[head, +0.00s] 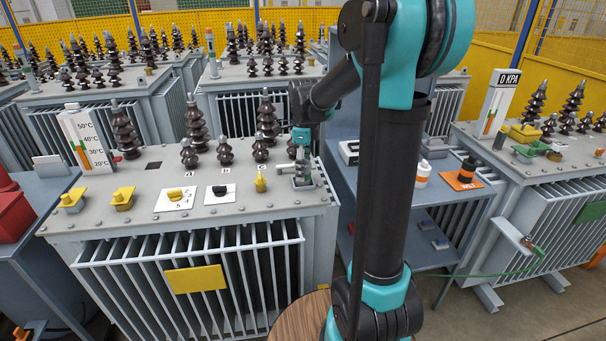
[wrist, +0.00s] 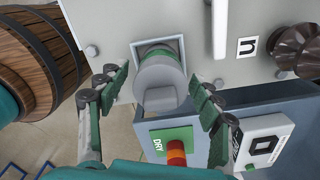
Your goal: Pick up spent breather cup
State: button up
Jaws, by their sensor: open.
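A grey stepped cylinder, which looks like the breather cup (wrist: 160,75), sits at a square grey frame on the transformer's edge in the wrist view. In the head view, my gripper (head: 302,158) is over the right front corner of the near transformer top (head: 235,165), at the grey fitting there. In the wrist view, my gripper (wrist: 160,84) is open, with one finger on each side of the grey cylinder and visible gaps to it. I cannot tell how deep the fingers reach.
A blue shelf cart (head: 345,185) stands right of the transformer. A green DRY label (wrist: 172,140) lies below the gripper, beside a red-orange cylinder (wrist: 176,153).

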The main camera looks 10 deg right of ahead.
jog(key=shift+c, duration=0.5)
jog(key=c, duration=1.3)
jog(key=shift+r, duration=0.15)
